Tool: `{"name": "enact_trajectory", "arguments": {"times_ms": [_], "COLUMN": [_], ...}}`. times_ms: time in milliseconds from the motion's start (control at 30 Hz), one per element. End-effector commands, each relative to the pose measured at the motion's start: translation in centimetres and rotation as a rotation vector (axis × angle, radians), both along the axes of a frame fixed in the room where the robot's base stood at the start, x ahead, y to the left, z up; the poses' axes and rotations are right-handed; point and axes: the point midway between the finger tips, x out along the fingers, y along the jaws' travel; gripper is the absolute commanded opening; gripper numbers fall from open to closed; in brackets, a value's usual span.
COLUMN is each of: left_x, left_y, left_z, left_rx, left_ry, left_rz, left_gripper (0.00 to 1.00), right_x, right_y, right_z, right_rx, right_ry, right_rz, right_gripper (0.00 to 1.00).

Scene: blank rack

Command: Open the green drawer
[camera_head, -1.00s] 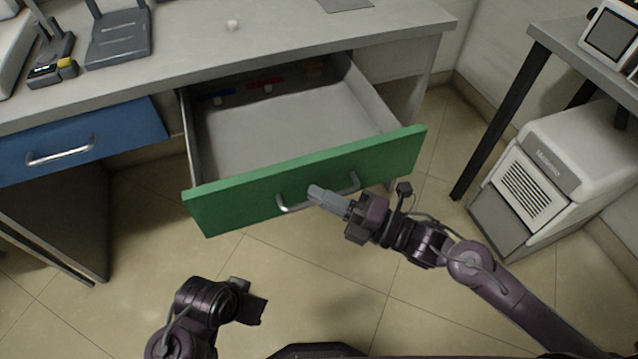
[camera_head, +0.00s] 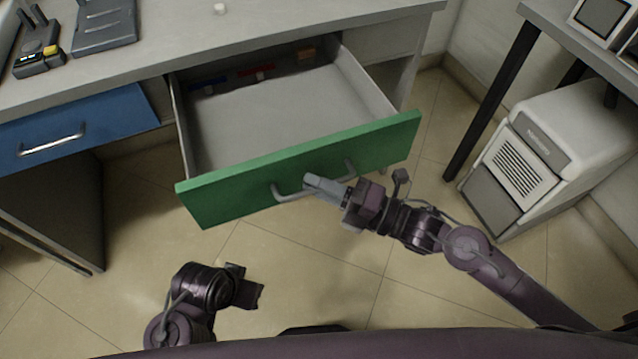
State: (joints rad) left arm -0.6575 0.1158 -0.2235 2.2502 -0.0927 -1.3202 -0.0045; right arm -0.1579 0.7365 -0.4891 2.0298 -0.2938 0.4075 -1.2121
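The green drawer (camera_head: 240,185) stands pulled well out from under the grey desk, its inside visible from above. Its silver handle (camera_head: 285,194) runs across the middle of the green front. My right gripper (camera_head: 318,184) is at the handle, its grey fingers over the bar's middle and hiding part of it. The fingers look closed together around the bar. My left gripper (camera_head: 250,291) hangs at the lower left, away from the drawer, and its fingertips are too dark to read.
A blue drawer (camera_head: 75,128) is shut at the left. Red, blue and orange small items lie at the back of the open drawer. Tiled floor in front is clear.

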Motion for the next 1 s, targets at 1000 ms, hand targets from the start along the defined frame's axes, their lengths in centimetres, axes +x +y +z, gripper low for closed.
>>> {"name": "enact_trajectory", "arguments": {"times_ms": [1000], "left_x": [-0.3], "left_y": [0.9], "left_z": [0.2], "left_rx": [0.025], "left_ry": [0.043], "left_rz": [0.014], "left_gripper": [0.36], "right_x": [-3.4], "right_y": [-6.9], "right_z": [-1.1], "right_rx": [-0.001], "right_ry": [0.0], "right_rz": [0.0], "right_gripper": [0.2]}}
